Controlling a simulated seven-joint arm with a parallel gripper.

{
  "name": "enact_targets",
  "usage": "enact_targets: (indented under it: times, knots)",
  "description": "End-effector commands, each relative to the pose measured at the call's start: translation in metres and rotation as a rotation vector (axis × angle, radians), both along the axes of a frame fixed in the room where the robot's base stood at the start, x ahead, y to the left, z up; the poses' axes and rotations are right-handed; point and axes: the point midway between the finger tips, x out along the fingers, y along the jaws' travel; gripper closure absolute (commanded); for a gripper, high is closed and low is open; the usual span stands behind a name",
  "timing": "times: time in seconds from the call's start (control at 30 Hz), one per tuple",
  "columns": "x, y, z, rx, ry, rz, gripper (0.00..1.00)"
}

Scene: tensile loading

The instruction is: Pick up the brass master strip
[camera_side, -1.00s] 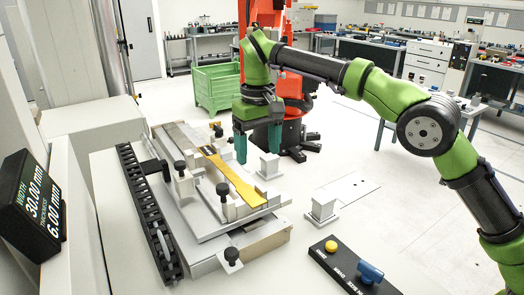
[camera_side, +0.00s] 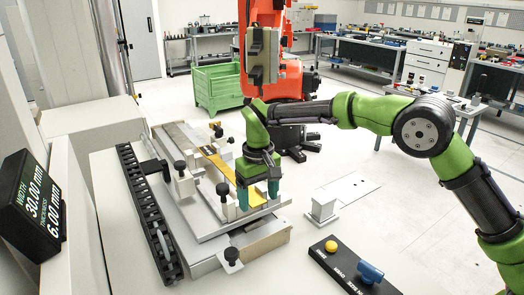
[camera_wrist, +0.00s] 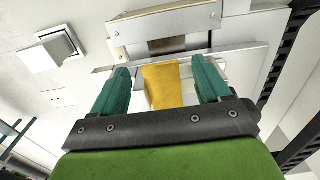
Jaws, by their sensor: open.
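The brass master strip (camera_side: 221,166) is a flat yellow bar lying in the metal fixture (camera_side: 200,222), running from back left to front right. My gripper (camera_side: 258,196) is at the strip's near right end, with its green fingers pointing down. Its body hides part of that end in the side view. In the wrist view the strip (camera_wrist: 162,84) shows between the two fingers of my gripper (camera_wrist: 163,72), one on each side. The fingers are apart with visible gaps to the strip, so the gripper is open and holds nothing. The exact height over the strip cannot be told.
Black clamp knobs (camera_side: 222,189) stand along the fixture. A black slotted rail (camera_side: 150,215) lies to its left. A metal block (camera_side: 322,207) stands to the right. A control box (camera_side: 350,272) with a yellow button is in front. A display (camera_side: 32,205) reads 30.00 mm and 6.00 mm.

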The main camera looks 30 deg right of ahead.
Motion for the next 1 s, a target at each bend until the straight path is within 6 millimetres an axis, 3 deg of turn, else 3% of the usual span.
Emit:
enact_targets:
  times: [1.0]
  knots:
    - [-0.0001, 0.0001, -0.0056, 0.0, 0.0, 0.0, 0.25]
